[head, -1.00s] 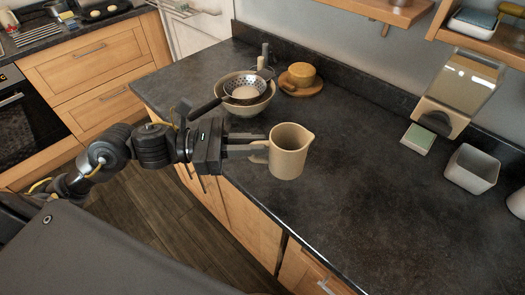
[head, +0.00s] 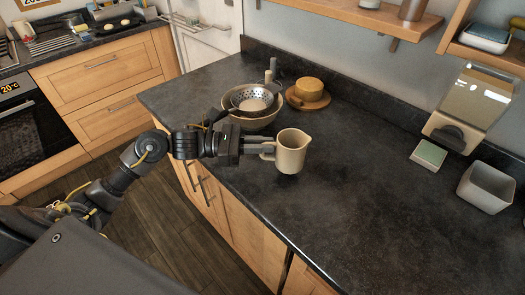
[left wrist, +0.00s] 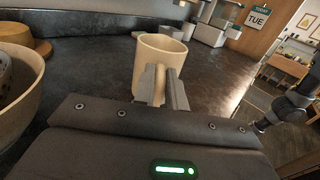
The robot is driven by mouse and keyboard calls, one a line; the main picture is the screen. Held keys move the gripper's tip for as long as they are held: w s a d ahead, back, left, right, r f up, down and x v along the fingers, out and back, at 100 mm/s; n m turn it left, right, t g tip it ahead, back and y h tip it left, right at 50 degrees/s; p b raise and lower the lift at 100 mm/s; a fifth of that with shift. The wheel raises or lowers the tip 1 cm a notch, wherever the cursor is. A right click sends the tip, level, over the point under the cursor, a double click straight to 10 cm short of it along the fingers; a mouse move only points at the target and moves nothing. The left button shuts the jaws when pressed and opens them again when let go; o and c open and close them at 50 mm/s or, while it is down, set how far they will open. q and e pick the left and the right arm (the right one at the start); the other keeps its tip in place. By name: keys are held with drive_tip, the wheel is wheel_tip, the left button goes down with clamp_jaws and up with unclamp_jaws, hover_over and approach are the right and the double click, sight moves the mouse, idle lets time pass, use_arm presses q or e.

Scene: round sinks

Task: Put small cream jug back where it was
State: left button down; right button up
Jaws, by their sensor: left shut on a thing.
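The small cream jug (head: 292,152) is upright at the counter's near side, its spout to the right. My left gripper (head: 267,149) is shut on its handle, reaching in from the left. I cannot tell whether the jug's base touches the counter. In the left wrist view the jug (left wrist: 156,55) stands ahead of the fingers (left wrist: 160,88), which hide part of the handle. A dark part of my right arm shows at the right of that view, but its fingers are too small to make out.
Behind the gripper are a bowl (head: 264,122) with a metal colander (head: 243,97) and a yellow round piece (head: 309,87) on a wooden board (head: 308,103). A sponge (head: 428,154) and a grey square container (head: 486,188) stand at the right. The middle counter (head: 365,190) is clear.

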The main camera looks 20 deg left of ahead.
use_arm(q)
drive_tip(key=shift+w+a+f+p, duration=0.1)
drive_tip(key=shift+w+f+p, duration=0.15)
drive_tip(key=shift+f+p, duration=0.2)
wheel_tip(320, 180, down, 3)
drive_tip(key=shift+r+p, duration=0.2)
drive_tip(key=shift+p, duration=0.35)
drive_tip(key=shift+f, duration=0.1)
drive_tip(key=shift+f+b, duration=0.2)
drive_tip(key=shift+b, duration=0.2)
drive_tip(key=c, duration=1.4)
unclamp_jaws()
drive_tip(key=shift+r, duration=0.1)
drive_tip(key=shift+c, duration=0.2)
